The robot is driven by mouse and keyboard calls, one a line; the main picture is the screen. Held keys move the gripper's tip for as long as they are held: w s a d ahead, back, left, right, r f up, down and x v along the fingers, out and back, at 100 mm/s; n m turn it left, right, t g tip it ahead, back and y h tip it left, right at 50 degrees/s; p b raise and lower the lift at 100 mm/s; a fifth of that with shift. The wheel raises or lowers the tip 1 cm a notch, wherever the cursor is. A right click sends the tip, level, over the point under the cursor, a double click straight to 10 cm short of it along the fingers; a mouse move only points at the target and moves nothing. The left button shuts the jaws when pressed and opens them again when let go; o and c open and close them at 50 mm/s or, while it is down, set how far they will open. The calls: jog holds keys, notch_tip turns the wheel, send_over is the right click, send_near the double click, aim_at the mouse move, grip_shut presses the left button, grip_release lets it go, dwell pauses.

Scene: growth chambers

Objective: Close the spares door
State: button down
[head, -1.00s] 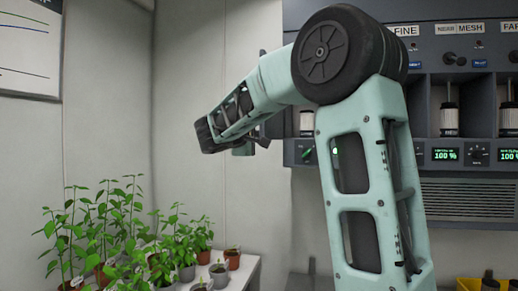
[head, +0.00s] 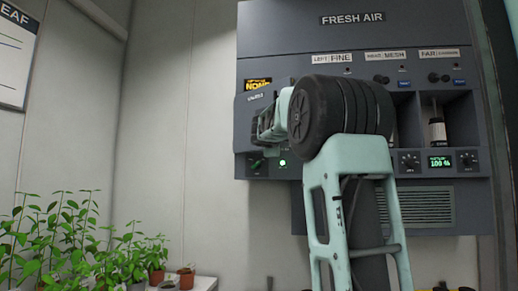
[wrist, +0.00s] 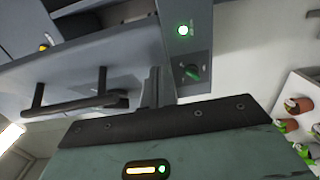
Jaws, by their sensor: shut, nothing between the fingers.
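The spares door (head: 246,112) is a grey panel with a small label at the left end of the fresh air unit. My arm partly covers it in the head view. In the wrist view the door (wrist: 118,66) carries a black bar handle (wrist: 70,104) and appears to stand ajar, with a dark opening behind it. My gripper (wrist: 154,84) is shut and empty beside the door's edge, right of the handle. Whether it touches the door I cannot tell. The fingertips are hidden behind my arm in the head view.
The fresh air unit (head: 300,45) is on the wall, with a green light (head: 283,162) and a green knob (wrist: 192,72) near the door. Potted plants (head: 75,240) stand on a white bench at the left. Bare wall (head: 185,110) lies between.

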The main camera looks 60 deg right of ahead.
jog(key=s+d+p, duration=0.1)
jog(key=d+p, duration=0.2)
jog(key=d, duration=1.1)
